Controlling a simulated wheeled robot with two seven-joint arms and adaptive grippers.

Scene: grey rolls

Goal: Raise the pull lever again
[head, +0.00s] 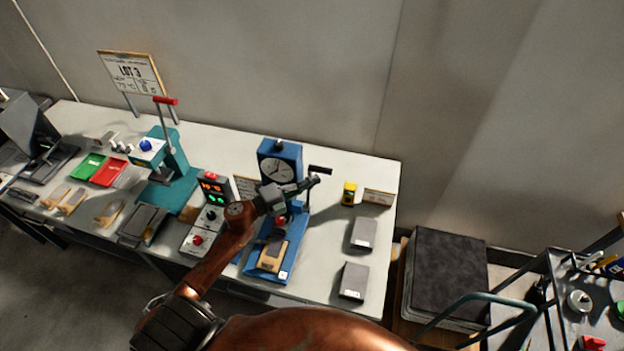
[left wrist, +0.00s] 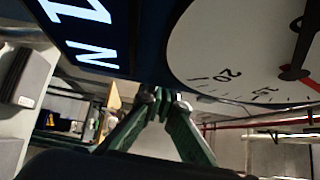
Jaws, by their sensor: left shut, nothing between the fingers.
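A blue press (head: 281,152) with a round white dial stands near the right part of the bench. A short black bar (head: 320,170), which looks like the grip of its lever, sticks out to the right of the dial. My left gripper (head: 314,181) is shut and empty in front of the press, its tips just below the bar; I cannot tell whether they touch. In the left wrist view, the closed fingertips (left wrist: 162,94) are below the large dial (left wrist: 250,50), with nothing between them. A teal press (head: 178,158) farther left has an upright lever with a red grip (head: 166,100). My right gripper is out of view.
A control box (head: 213,188) with red and green digits stands left of the blue press. A yellow item (head: 349,193) and grey blocks (head: 363,233) lie to its right. Green (head: 88,166) and red (head: 109,171) trays lie at left. A dark-topped stack (head: 446,268) stands beyond the bench's right end.

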